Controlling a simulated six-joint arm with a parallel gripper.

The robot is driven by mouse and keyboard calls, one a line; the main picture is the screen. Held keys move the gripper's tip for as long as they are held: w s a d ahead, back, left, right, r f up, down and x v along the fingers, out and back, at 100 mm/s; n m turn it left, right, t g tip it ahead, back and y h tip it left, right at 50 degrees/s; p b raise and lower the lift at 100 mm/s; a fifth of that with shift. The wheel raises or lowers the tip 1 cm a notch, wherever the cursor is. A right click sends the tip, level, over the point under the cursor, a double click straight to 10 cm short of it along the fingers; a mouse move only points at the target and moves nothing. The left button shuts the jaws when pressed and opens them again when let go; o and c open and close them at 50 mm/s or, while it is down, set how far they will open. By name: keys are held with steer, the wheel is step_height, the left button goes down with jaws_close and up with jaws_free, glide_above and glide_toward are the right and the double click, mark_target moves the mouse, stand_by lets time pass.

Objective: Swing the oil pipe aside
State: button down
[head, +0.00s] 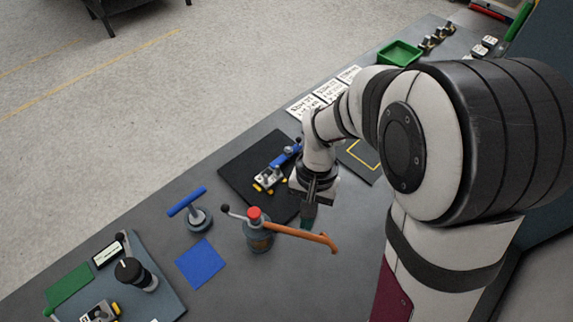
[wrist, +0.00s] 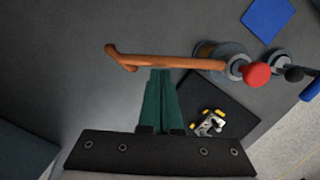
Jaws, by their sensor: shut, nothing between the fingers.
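The oil pipe (head: 296,233) is an orange-brown tube with a bent end. It reaches to the right from a dark pot with a red knob (head: 254,213) on the bench. In the wrist view the pipe (wrist: 165,62) runs across the picture, and the red knob (wrist: 257,74) is at its right end. My gripper (head: 308,222) is shut and empty, with green fingers. In the wrist view its fingertips (wrist: 161,71) are right at the side of the pipe near mid-length. I cannot tell whether they touch it.
A black mat (head: 238,172) with a small silver, yellow and blue device (head: 270,177) lies behind the pipe. A blue-handled stand (head: 197,215) and a blue square (head: 202,263) are to the left. A green tray (head: 400,53) is far back. Bench right of the pipe's tip is bare.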

steer(key=w+d+r, duration=0.1)
steer(key=w+r, duration=0.4)
steer(key=r, duration=0.7)
steer(key=s+d+f+m+t+y, duration=0.1)
steer(key=s+d+m+t, duration=0.1)
steer(key=s, duration=1.7)
steer(key=shift+f, duration=0.35)
